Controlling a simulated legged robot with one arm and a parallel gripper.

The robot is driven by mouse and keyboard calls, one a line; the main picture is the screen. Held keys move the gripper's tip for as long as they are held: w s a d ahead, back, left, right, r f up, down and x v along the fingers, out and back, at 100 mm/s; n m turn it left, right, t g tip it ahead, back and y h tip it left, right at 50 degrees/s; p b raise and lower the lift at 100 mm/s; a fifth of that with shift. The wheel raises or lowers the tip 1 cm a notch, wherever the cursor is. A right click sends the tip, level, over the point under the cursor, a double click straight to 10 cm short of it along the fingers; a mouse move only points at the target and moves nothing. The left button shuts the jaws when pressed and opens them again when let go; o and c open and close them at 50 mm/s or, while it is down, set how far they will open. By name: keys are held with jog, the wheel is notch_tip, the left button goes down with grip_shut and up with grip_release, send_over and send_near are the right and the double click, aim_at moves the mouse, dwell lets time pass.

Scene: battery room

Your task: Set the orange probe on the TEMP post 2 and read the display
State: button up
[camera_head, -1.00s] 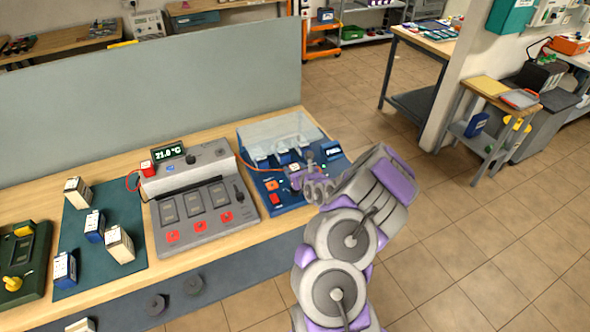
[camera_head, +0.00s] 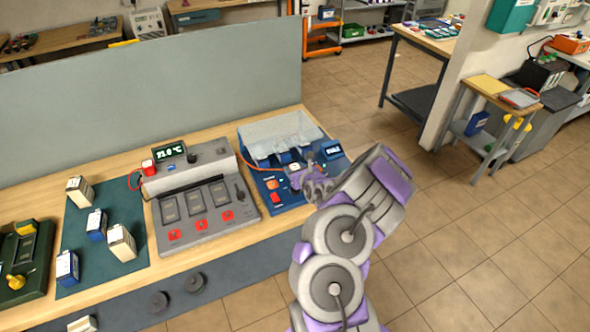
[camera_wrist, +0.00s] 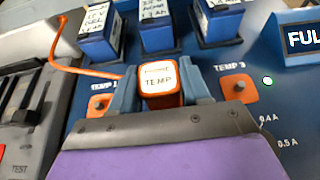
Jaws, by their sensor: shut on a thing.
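My gripper (camera_wrist: 158,92) is shut on the orange probe (camera_wrist: 158,85), whose white top label reads TEMP. The probe is upright between the fingers, over the blue charger panel (camera_wrist: 200,75). It lies between the orange TEMP 1 post (camera_wrist: 100,106) and the TEMP 3 post (camera_wrist: 238,89). Post 2 is hidden by the probe and gripper, so I cannot tell whether the probe touches it. An orange cable (camera_wrist: 85,68) runs left from the probe. In the head view my gripper (camera_head: 303,180) is at the blue charger (camera_head: 262,178). The temperature display (camera_head: 170,152) is lit green, reading about 21 °C, slightly blurred.
Blue batteries (camera_wrist: 160,28) stand just behind the probe. A screen (camera_wrist: 303,39) at right shows FUL, cut off. Batteries (camera_head: 122,243) stand on the green mat (camera_head: 85,275).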

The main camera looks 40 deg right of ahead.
jog(key=shift+r, duration=0.15)
jog(key=shift+r+p, duration=0.35)
jog(key=shift+p, duration=0.15)
jog(key=shift+r+p, duration=0.3)
jog(key=shift+p, duration=0.3)
dwell(0.3)
jog(key=shift+f, duration=0.85)
dwell(0.7)
jog(key=shift+r, duration=0.25)
jog(key=shift+r+p, duration=0.45)
jog(key=shift+r+p, duration=0.15)
jog(key=shift+p, duration=0.15)
dwell(0.5)
jog(key=shift+f+b, duration=0.4)
jog(key=shift+f, duration=0.4)
dwell(0.5)
jog(key=o, duration=0.9)
